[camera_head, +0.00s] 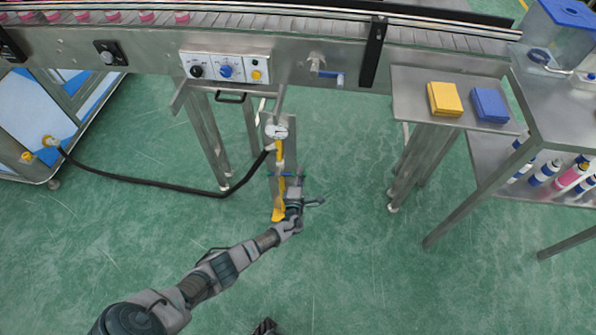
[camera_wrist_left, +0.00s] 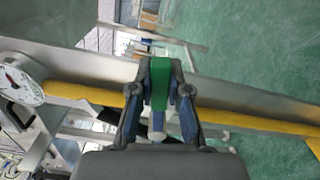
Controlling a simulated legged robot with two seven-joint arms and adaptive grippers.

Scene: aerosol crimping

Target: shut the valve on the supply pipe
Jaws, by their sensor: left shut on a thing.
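The yellow supply pipe (camera_head: 280,152) runs down a grey metal post below the conveyor, with a white round gauge (camera_head: 277,131) at its top. In the left wrist view the pipe (camera_wrist_left: 85,93) crosses the picture from the gauge (camera_wrist_left: 20,84) at left. My left gripper (camera_head: 296,190) is at the pipe, below the gauge. Its fingers (camera_wrist_left: 160,88) are shut on a green valve handle (camera_wrist_left: 159,90), which shows crosswise to the pipe in that view. The valve body is mostly hidden behind the fingers. My right gripper is not clearly seen.
A black hose (camera_head: 150,186) runs left from the pipe to a cabinet. A control panel (camera_head: 226,68) sits on the conveyor frame above. A small table (camera_head: 420,112) with yellow and blue blocks stands at right. The green floor right of the pipe is clear.

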